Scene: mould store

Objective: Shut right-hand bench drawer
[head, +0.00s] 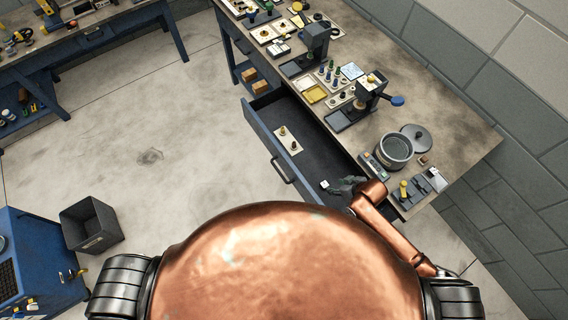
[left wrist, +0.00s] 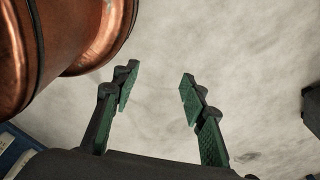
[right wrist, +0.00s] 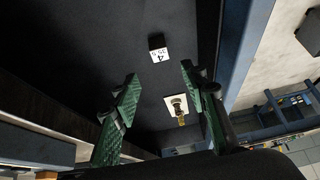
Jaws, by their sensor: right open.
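The right-hand bench drawer (head: 264,135) stands pulled out from the bench (head: 458,130), with its blue front and dark handle (head: 283,172) facing the open floor. Inside it lie a pale plate with small brass pieces (head: 289,140) and a small white-topped block (head: 324,185). In the right wrist view the block (right wrist: 157,48) and plate (right wrist: 177,106) show beyond my fingers. My right gripper (right wrist: 158,78) is open and empty, over the near end of the drawer. My left gripper (left wrist: 157,85) is open and empty above bare floor; the head view does not show it.
The bench top holds a grey round pot (head: 395,152), its lid (head: 416,138), a press with a blue knob (head: 370,92) and several small trays. A dark bin (head: 92,226) and a blue cabinet (head: 40,260) stand at left. The floor before the drawer is clear.

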